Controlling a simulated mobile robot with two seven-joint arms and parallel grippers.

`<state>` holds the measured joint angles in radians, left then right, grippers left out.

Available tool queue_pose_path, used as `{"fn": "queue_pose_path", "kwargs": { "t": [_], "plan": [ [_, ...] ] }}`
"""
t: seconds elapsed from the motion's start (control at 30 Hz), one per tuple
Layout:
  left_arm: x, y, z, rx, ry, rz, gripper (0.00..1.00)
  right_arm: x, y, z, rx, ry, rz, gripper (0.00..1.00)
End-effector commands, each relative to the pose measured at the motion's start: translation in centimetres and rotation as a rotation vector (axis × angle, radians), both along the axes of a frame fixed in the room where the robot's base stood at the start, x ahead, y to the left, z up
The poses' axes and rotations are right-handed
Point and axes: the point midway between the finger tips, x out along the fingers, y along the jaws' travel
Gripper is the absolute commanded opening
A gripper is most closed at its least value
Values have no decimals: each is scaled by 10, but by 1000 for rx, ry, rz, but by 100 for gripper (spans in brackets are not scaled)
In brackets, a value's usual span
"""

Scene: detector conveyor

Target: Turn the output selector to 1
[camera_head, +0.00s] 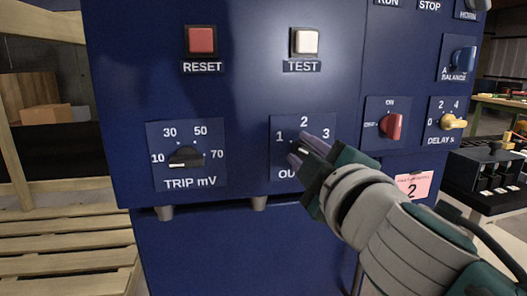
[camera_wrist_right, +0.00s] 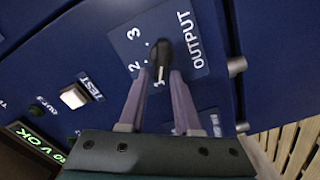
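The output selector (camera_wrist_right: 163,50) is a black knob on a blue plate (camera_wrist_right: 190,68) marked OUTPUT with 1, 2 and 3. In the wrist view its narrow end with a white mark points toward the 1. The plate also shows in the head view (camera_head: 284,122), where the fingers cover part of the knob and the label. My right gripper (camera_wrist_right: 162,72) has its two purple-grey fingers close against both sides of the knob; it also shows in the head view (camera_head: 306,152). My left gripper is not in view.
On the blue panel are a trip mV knob (camera_head: 186,158), a red RESET button (camera_head: 201,41), a white TEST button (camera_head: 305,41), a red switch (camera_head: 391,126) and a yellow delay knob (camera_head: 453,122). A wooden pallet (camera_head: 65,240) stands at the left.

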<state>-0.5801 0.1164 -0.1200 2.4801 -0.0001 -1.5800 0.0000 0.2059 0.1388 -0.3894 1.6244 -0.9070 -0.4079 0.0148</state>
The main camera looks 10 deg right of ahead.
Motion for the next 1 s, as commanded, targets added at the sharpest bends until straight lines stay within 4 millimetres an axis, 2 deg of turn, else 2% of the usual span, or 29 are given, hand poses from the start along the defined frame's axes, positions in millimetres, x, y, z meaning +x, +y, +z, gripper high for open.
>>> {"fn": "queue_pose_path", "kwargs": {
  "t": [0.03,0.13,0.47,0.57,0.8,1.0],
  "plan": [
    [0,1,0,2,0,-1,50,0,0,0,1,1,-1,39],
    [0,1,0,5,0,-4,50,0,0,0,1,1,-2,49],
    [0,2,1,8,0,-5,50,-6,-1,-1,2,3,-2,49],
    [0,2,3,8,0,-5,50,-19,-1,-1,3,5,-2,49],
    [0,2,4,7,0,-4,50,-64,-3,-2,4,5,-1,49],
    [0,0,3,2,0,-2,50,-91,-4,-2,3,3,-2,49]
  ]
}}
